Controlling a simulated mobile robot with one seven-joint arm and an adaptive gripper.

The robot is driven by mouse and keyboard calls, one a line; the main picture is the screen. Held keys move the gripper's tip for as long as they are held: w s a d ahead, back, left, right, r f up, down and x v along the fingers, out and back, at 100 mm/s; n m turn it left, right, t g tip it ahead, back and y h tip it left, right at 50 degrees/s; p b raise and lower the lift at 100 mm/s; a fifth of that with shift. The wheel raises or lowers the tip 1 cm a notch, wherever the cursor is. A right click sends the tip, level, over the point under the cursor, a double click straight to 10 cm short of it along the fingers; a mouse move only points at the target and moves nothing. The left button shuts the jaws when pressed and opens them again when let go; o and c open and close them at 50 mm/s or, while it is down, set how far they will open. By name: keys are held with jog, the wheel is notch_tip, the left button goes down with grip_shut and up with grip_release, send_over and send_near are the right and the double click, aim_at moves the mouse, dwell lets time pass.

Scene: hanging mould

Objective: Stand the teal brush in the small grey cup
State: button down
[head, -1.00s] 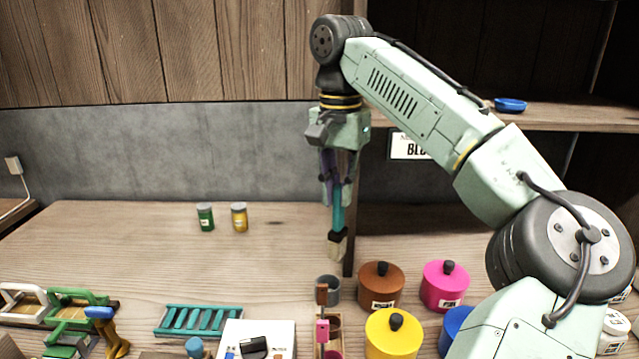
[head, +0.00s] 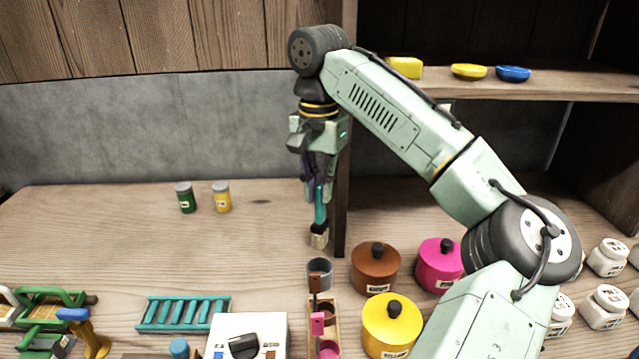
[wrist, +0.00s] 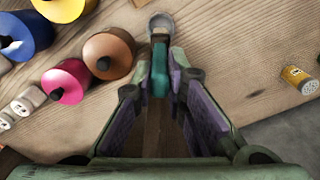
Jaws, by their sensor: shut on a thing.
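The teal brush (head: 320,208) hangs upright, bristles down, from my gripper (head: 318,178). Its dark collar and pale bristles are clear of the table, above and slightly behind the small grey cup (head: 319,270) in the head view. My gripper is shut on the brush's teal handle. In the wrist view the teal handle (wrist: 160,72) sits between the purple finger pads of my gripper (wrist: 162,85). The rim of the grey cup (wrist: 161,22) shows just beyond the handle there. The bristles are hidden in the wrist view.
A wooden rack (head: 335,322) with pink and brown items stands in front of the cup. Brown (head: 375,268), pink (head: 438,264) and yellow (head: 391,326) lidded pots stand close on the right. A teal slatted rack (head: 183,313) lies left. The table behind-left is mostly clear.

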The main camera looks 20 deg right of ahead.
aim_at(319, 223)
jog(key=shift+f, duration=1.3)
jog(key=shift+f+b, duration=1.7)
jog(key=shift+f, duration=1.75)
jog(key=c, duration=1.5)
grip_release()
jog(key=shift+c, duration=0.2)
notch_tip(319, 223, up, 12)
jog(key=shift+a+r, duration=0.1)
